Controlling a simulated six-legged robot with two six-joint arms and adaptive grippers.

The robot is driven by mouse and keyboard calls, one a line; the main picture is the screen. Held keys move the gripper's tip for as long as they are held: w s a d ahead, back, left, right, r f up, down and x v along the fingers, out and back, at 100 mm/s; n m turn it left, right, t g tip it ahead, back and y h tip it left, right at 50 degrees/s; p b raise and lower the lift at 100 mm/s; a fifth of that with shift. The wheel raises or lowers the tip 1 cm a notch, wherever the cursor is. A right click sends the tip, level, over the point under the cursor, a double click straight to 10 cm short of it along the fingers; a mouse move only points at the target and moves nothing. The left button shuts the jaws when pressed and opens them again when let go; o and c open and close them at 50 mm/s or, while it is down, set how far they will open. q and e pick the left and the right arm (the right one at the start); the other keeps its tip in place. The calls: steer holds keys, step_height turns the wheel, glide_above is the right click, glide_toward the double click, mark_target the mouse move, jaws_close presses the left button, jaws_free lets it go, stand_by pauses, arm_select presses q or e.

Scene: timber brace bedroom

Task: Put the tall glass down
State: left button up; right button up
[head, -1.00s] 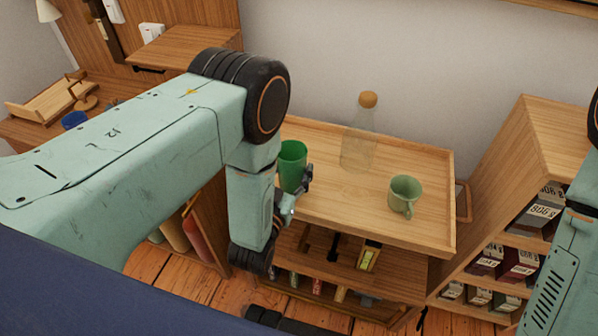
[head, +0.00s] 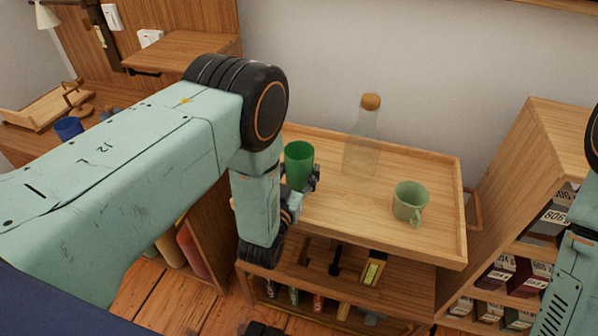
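The tall green glass (head: 299,163) is upright at the left part of the wooden tray-topped table (head: 340,205). My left gripper (head: 309,182) is at the lower part of the glass, with a finger showing against its right side. The gripper looks shut on the glass, though my arm hides much of it. I cannot tell whether the glass base touches the tabletop. My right arm (head: 565,280) shows at the right edge, but its gripper is out of view.
A clear bottle with a cork (head: 362,140) stands behind and right of the glass. A light green mug (head: 409,202) stands at the tabletop's right. The tabletop has a raised rim. A bookshelf (head: 560,140) is at the right, and a blue cup (head: 68,128) is far left.

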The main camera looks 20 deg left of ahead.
arm_select(q)
steer(key=o, duration=1.3)
steer(key=shift+f, duration=0.15)
steer(key=shift+s, duration=0.15)
steer(key=s+p, duration=0.1)
steer(key=s, duration=0.4)
steer(key=s+p, duration=0.2)
steer(key=s, duration=0.2)
steer(key=shift+s+a+r, duration=0.2)
steer(key=shift+s, duration=0.15)
steer(key=shift+s+p, duration=0.7)
steer(key=shift+s, duration=0.3)
